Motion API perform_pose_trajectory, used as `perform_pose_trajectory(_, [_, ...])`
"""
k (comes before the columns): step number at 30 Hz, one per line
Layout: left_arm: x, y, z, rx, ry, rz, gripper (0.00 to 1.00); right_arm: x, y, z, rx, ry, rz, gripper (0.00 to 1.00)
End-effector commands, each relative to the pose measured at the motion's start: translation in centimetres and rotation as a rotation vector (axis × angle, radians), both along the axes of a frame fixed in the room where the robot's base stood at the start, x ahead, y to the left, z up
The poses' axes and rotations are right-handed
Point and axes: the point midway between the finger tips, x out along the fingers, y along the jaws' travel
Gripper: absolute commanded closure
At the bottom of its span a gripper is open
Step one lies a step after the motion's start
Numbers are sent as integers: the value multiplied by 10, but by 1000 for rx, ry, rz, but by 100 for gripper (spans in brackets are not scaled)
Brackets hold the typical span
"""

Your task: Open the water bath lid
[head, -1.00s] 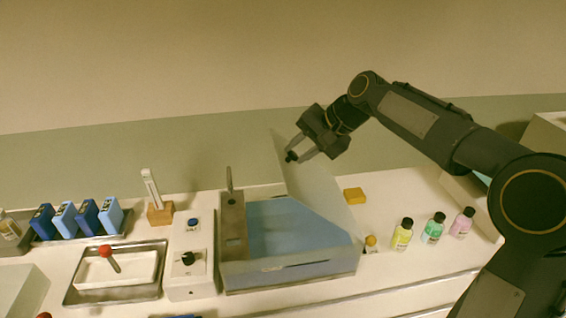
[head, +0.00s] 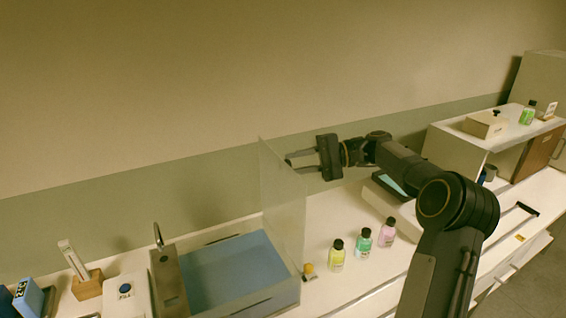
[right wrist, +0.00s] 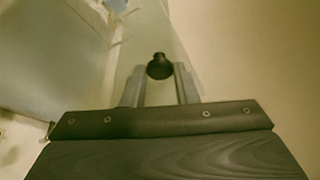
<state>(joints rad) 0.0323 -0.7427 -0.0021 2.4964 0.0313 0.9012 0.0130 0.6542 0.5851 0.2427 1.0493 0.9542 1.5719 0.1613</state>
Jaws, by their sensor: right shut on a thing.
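The water bath (head: 290,297) is a blue-grey open basin at the lower middle of the head view, with a control block (head: 168,285) on its left. Its pale translucent lid (head: 284,205) stands about upright along the basin's right side. My right gripper (head: 290,163) is at the lid's upper part, reaching in from the right. It is shut on the lid's black knob (right wrist: 159,67), which shows between the fingertips in the right wrist view. The knob is mostly hidden in the head view. My left gripper is not in view.
Yellow (head: 337,256), green (head: 363,244) and pink (head: 387,230) bottles stand on the counter right of the bath, below my right arm. A small orange-capped item (head: 309,271) is beside the lid's lower edge. A shelf unit (head: 457,150) stands at the back right.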

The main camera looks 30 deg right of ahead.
Motion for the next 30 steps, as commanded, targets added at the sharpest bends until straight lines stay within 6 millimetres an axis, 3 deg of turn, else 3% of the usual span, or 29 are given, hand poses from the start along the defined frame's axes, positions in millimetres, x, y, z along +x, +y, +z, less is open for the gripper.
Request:
perform_pose_trajectory(6, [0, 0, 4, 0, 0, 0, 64, 0, -11, -2, 50, 1, 3, 100])
perform_pose_trajectory(19, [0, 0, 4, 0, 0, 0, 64, 0, -12, -3, 58, 2, 5, 100])
perform_pose_trajectory(20, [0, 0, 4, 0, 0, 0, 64, 0, -12, -3, 58, 2, 5, 72])
perform_pose_trajectory(21, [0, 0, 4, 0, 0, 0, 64, 0, -12, -3, 58, 2, 5, 67])
perform_pose_trajectory(25, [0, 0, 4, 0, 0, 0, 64, 0, -13, -3, 57, 2, 4, 52])
perform_pose_trajectory(30, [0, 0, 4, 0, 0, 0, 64, 0, -13, -3, 56, 2, 3, 52])
